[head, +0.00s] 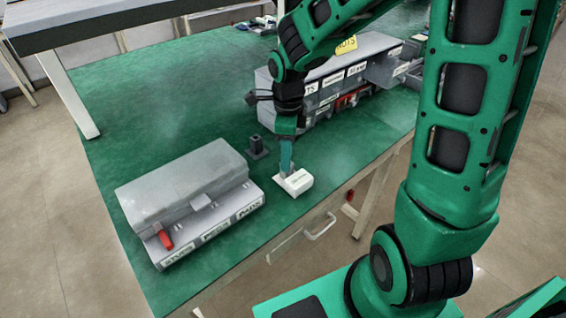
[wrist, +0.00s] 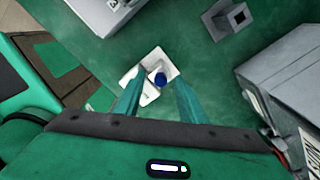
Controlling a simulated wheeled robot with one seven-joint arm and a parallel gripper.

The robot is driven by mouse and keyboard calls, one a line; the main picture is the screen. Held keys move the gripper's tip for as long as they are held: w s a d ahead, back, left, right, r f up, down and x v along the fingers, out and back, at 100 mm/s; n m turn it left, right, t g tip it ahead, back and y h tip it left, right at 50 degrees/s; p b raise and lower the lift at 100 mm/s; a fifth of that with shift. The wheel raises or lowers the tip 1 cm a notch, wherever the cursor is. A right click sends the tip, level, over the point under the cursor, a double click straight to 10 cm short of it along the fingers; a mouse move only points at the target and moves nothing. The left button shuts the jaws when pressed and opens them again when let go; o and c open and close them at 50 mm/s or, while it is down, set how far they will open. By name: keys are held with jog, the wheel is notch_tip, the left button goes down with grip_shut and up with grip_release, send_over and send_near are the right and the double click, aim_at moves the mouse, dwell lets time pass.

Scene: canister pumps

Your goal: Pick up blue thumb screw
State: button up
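The blue thumb screw (wrist: 160,79) sits in a small white tray (wrist: 135,79) in the wrist view. The tray also shows in the head view near the table's front edge (head: 299,184), where I cannot make out the screw. My gripper (wrist: 160,85) is open, with its two teal fingers apart to the left and right of the screw. In the head view my gripper (head: 286,168) points down over the tray. I cannot tell whether the fingertips are level with the screw or above it.
A grey case (head: 180,182) with labelled front bins stands to the left on the green table (head: 160,105). A small dark square post (head: 257,148) is behind the tray. A grey labelled bin unit (head: 380,52) stands behind to the right. Open table lies at the back left.

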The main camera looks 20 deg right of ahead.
grip_shut()
jog(key=shift+r, duration=0.15)
